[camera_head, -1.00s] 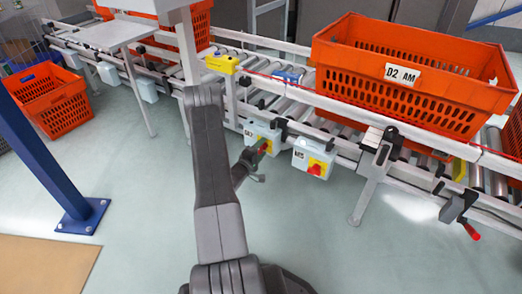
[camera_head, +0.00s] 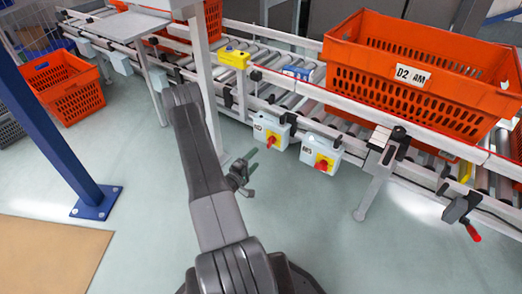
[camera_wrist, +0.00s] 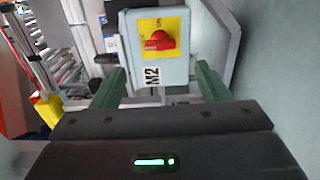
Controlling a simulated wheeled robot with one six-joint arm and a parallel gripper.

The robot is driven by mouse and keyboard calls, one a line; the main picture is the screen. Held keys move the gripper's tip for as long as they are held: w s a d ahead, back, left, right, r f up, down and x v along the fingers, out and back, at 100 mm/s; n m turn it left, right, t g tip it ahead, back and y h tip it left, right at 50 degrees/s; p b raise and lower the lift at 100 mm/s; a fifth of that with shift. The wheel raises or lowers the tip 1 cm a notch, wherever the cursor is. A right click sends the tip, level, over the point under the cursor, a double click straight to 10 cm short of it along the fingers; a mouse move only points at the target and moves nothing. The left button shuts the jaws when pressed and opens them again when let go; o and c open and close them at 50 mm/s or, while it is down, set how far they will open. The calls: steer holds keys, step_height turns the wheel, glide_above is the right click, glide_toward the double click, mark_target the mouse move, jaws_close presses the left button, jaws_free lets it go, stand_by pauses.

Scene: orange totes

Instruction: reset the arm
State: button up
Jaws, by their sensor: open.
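My arm reaches forward over the floor in the head view, bent at the elbow.
A roller conveyor (camera_head: 345,113) runs across the back. A large orange tote (camera_head: 350,85) marked D2 AM stands on it. Another orange tote (camera_head: 68,90) is on the floor at left. A blue post (camera_head: 62,150) rises at left. The floor (camera_head: 310,225) at front right is clear.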

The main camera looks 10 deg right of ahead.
mark_target(268, 145)
steer(key=shift+v, duration=1)
steer(key=b+x, duration=0.3)
steer(key=x, duration=1.1)
steer(key=shift+b, duration=0.3)
steer(key=shift+s, duration=0.1)
steer(key=shift+s+a, duration=0.1)
